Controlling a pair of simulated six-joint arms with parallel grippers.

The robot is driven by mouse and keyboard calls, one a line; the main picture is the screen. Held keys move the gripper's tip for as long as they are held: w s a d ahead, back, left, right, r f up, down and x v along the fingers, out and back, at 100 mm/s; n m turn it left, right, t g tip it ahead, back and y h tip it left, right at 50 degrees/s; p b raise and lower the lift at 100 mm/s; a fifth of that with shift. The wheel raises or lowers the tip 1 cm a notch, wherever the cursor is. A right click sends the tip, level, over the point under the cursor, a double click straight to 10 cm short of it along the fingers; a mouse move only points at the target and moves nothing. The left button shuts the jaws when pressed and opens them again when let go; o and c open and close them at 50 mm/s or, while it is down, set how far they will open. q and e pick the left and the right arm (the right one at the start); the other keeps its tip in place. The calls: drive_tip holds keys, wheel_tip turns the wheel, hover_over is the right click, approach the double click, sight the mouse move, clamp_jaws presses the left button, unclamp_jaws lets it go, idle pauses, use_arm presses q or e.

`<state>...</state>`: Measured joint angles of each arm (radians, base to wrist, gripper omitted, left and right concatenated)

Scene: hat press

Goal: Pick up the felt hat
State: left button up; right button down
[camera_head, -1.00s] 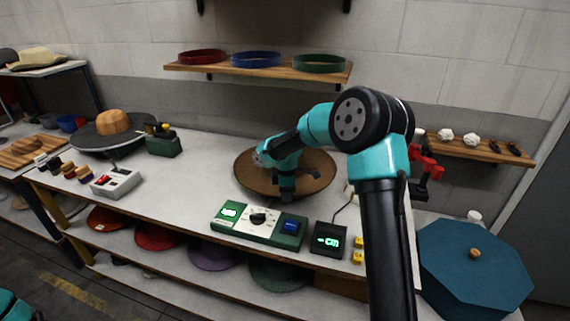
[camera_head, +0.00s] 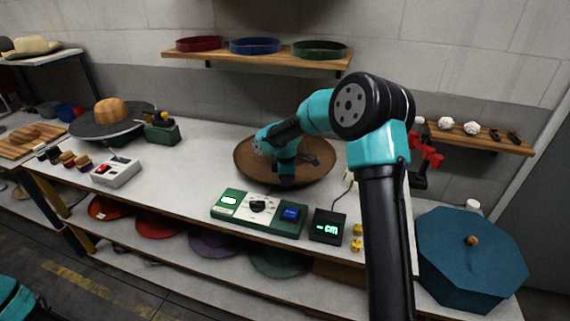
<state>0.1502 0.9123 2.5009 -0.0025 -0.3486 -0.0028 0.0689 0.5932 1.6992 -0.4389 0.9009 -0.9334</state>
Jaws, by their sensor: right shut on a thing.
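A wide, round brown thing (camera_head: 318,165), which looks like the felt hat, lies on the white bench at the middle. Its middle is partly hidden behind my right arm. My right gripper (camera_head: 287,182) reaches down at its near edge and is shut on it there. The fingertips are small and dark, so the exact grip is hard to see. I cannot tell a clear gap between the hat and the bench. A bit of my left arm shows at the lower left corner; its gripper is out of view.
A green control box (camera_head: 230,208) and a small black display (camera_head: 328,226) stand in front of the hat. A blue octagonal box (camera_head: 445,245) is at right. A wooden block on a dark disc (camera_head: 90,130) stands at left. Wall shelves hold coloured rings.

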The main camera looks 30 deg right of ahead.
wheel_tip(320, 180, up, 10)
idle(0.6)
idle(1.2)
